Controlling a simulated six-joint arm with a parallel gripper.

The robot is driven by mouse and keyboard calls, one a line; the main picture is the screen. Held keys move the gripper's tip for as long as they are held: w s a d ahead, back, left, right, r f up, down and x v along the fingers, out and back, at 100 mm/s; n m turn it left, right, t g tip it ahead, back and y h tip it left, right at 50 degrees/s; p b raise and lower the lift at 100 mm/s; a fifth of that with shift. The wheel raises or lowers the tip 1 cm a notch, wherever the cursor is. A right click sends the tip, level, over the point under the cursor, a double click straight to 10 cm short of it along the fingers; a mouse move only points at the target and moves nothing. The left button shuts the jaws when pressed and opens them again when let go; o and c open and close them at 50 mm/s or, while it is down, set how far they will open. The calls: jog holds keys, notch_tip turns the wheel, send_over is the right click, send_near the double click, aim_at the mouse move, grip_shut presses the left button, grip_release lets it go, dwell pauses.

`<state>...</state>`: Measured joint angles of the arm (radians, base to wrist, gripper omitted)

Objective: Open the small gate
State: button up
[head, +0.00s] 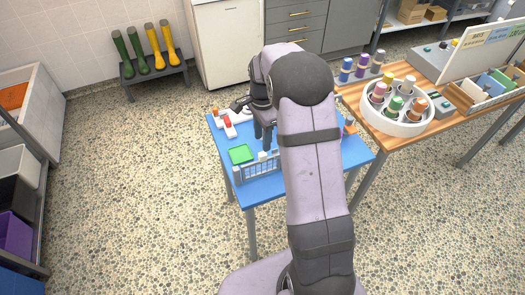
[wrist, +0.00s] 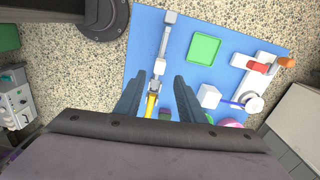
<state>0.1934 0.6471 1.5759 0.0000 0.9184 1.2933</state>
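A low white barred fence with the small gate (head: 259,169) stands upright along the front of a blue table (head: 270,190). In the wrist view its top shows as a pale rail (wrist: 165,42) between posts, with a yellow part (wrist: 152,104) at the lower end. My gripper (head: 267,147) is above the table, behind the fence. In the wrist view my gripper (wrist: 161,78) is open, its two dark fingers spread, with the yellow part seen between them. I cannot tell whether they touch it. My arm hides the fence's right end in the head view.
A green square tray (head: 241,154), a white block (wrist: 208,96) and a white fixture with a red handle (wrist: 257,67) and an orange knob (wrist: 286,62) are on the blue table. A wooden table (head: 400,142) with a round white holder (head: 382,125) stands to the right.

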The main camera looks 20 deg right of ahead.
aim_at(263, 154)
jog(key=shift+m, duration=0.5)
jog(key=shift+f+p, duration=1.45)
jog(key=shift+f, duration=2.2)
jog(key=shift+c, duration=0.2)
grip_shut()
